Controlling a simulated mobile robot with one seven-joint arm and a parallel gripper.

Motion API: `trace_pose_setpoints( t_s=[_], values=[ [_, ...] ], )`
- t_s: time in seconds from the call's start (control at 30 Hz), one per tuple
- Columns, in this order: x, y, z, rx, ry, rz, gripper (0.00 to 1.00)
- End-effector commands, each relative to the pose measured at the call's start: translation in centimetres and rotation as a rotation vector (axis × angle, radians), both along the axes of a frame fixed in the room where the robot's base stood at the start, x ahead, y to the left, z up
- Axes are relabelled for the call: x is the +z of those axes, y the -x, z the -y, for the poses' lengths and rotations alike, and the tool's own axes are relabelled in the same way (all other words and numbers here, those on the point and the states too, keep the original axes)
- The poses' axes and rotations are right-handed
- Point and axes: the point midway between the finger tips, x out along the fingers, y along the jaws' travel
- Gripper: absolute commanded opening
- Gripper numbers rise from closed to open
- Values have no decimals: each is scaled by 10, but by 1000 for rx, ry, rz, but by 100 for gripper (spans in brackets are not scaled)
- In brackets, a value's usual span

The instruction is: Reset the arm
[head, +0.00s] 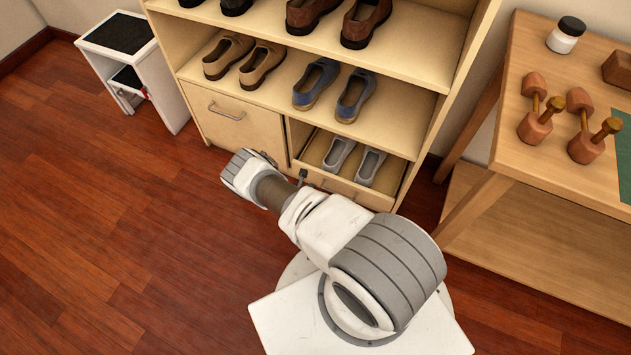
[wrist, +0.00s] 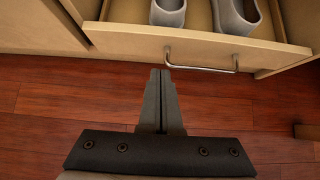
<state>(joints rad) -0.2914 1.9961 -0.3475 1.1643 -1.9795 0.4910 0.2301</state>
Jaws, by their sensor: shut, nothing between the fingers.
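My gripper (wrist: 160,85) shows in the wrist view with its two fingers together and nothing between them. It is over the red wood floor, in front of an open drawer (wrist: 120,39) with a metal bar handle (wrist: 200,68). The fingertips appear close to the left end of the handle; I cannot tell whether they touch it. In the head view my arm reaches forward and left to the shoe cabinet, and its links hide the fingers. The open drawer (head: 379,200) holds a pair of grey shoes (head: 353,161).
The cabinet (head: 240,135) has shelves with brown shoes (head: 262,63) and blue-grey shoes (head: 335,91). A wooden table (head: 520,80) with shoe trees (head: 535,125) and a jar (head: 566,35) stands right. A white stool (head: 160,75) stands left. The floor (head: 110,220) at left is clear.

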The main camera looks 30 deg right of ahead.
Motion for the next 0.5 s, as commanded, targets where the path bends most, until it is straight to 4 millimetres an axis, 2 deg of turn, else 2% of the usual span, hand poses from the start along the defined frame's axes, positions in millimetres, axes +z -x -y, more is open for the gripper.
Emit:
trace_pose_setpoints(
  t_s=[0.03,0.2,0.5],
  values=[
    [13,4,-6,3,0,-2,0],
    [29,16,-21,1,-1,-2,0],
    [39,25,-31,-1,0,-1,0]
  ],
)
